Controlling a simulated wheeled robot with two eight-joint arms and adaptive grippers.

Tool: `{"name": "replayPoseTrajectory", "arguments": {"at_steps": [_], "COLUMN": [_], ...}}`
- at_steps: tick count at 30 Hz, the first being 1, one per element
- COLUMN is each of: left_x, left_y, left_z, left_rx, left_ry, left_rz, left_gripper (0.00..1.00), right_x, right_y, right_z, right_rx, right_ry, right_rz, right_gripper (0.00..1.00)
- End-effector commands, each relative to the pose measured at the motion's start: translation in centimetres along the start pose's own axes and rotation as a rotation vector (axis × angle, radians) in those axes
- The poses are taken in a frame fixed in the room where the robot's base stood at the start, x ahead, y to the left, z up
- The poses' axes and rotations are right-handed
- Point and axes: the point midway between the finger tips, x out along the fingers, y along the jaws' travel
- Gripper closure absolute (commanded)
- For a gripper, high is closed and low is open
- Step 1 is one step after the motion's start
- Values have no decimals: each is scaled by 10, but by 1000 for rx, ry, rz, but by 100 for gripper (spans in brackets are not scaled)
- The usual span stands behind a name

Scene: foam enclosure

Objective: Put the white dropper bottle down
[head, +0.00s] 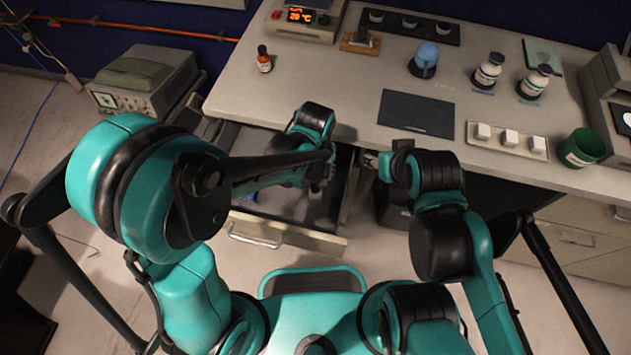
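My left arm reaches over the open drawer (290,236) below the bench. My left gripper (318,188) points down into the drawer, and a small pale thing shows at its fingertips. I cannot tell whether this is the white dropper bottle or whether the fingers are shut on it. The arm hides much of the drawer. My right gripper (371,159) is at the bench's front edge, pointing left, with no object visible in it. Its finger opening is too small to tell.
The bench holds a dark mat (417,113), two white bottles (488,72) (535,82), a brown bottle (264,62), a blue object (424,60), a tray with white blocks (508,140) and a green cup (582,149). Clear bench lies left of the mat.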

Motion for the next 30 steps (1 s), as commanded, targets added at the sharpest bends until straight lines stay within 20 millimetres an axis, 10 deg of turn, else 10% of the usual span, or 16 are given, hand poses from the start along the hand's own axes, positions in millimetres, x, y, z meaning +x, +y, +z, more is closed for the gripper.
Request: {"name": "replayPoseTrajectory", "arguments": {"at_steps": [16,30], "left_x": [-43,-149], "left_y": [-14,-161], "left_z": [-8,-36], "left_rx": [16,239], "left_ry": [26,435], "left_rz": [28,156], "left_gripper": [46,46], "right_x": [-8,-8], "right_y": [0,0], "right_z": [-6,-6], "right_rx": [0,0], "right_ry": [0,0], "right_rz": [0,0], "right_gripper": [55,55]}}
